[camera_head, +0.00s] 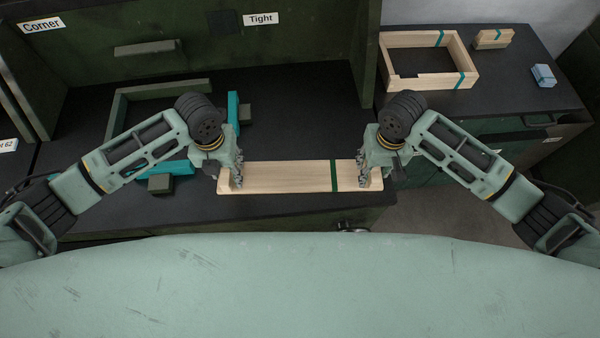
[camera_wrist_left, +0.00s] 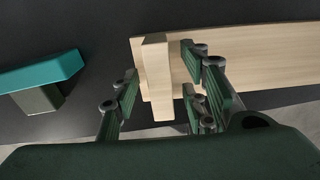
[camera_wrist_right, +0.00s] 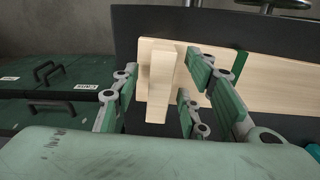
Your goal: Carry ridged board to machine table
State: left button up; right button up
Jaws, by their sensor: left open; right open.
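The ridged board (camera_head: 290,178) is a long pale wooden plank with a dark green stripe right of its middle. It lies flat along the front of the black worktop. A raised wooden ridge stands near each end; one shows in the left wrist view (camera_wrist_left: 157,75) and one in the right wrist view (camera_wrist_right: 160,85). My left gripper (camera_head: 231,178) is over the board's left end, open, with its fingers on either side of the ridge. My right gripper (camera_head: 371,172) is open around the right ridge. Gaps show beside both ridges. I cannot tell which surface is the machine table.
A green fixture frame (camera_head: 160,90) with teal bars (camera_head: 180,168) lies left on the worktop. Cabinets labelled "Corner" (camera_head: 42,25) and "Tight" (camera_head: 261,18) rise behind. A right-hand counter (camera_head: 500,100) holds a wooden crate frame (camera_head: 400,40), wooden pieces (camera_head: 493,39) and blue blocks (camera_head: 543,75).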

pick_arm(q)
grip_shut()
pick_arm(e)
grip_shut()
dwell(0.4)
